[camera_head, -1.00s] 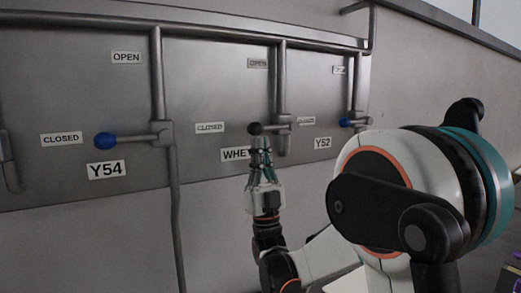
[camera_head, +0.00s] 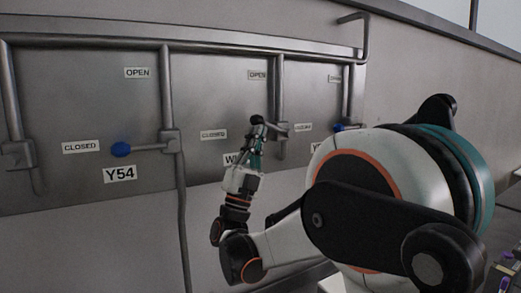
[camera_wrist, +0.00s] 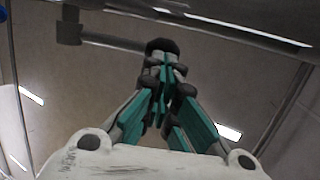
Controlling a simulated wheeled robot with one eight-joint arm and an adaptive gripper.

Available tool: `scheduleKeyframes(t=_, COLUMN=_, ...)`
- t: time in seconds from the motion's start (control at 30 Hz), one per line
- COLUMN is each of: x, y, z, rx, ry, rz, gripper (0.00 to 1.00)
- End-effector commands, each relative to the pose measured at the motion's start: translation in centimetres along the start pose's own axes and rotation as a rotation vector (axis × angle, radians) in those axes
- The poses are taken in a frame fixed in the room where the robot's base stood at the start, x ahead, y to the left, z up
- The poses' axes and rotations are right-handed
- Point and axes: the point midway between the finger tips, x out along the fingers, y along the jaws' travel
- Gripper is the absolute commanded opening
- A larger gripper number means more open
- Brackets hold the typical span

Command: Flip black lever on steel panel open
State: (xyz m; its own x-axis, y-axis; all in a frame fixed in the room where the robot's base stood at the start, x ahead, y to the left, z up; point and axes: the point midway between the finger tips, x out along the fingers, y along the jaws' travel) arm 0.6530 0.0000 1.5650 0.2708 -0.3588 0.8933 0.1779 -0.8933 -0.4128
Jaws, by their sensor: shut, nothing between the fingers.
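The black lever's round knob (camera_head: 257,119) is on the steel panel (camera_head: 222,95), left of its vertical pipe, between the CLOSED label (camera_head: 213,134) and the OPEN label (camera_head: 257,75). Its arm slopes up to the left from the pipe joint, nearer level than upright. My gripper (camera_head: 257,138) is shut and empty, its fingertips right under the knob. In the wrist view, the fingertips (camera_wrist: 162,68) sit against or just below the black knob (camera_wrist: 160,45), with the lever arm (camera_wrist: 108,41) running left. Whether they touch cannot be told.
A blue-knobbed lever (camera_head: 121,149) stands level at the Y54 label (camera_head: 120,174) on the left. Another blue knob (camera_head: 338,128) is close on the right, partly near my arm. Vertical pipes (camera_head: 168,90) divide the panel. The wall below is clear.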

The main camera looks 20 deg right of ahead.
Motion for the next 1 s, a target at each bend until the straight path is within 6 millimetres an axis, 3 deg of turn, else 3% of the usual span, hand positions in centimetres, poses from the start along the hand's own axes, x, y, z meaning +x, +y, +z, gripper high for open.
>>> scheduleKeyframes(t=0.27, x=3.5, y=-1.2, z=-0.7, rx=0.054, ry=-0.002, rz=0.258, gripper=0.00)
scheduleKeyframes(t=0.63, x=7.1, y=-0.8, z=-1.4, rx=0.116, ry=0.000, rz=0.580, gripper=0.00)
scheduleKeyframes(t=1.0, x=9.0, y=0.2, z=-1.8, rx=0.115, ry=0.001, rz=0.582, gripper=0.00)
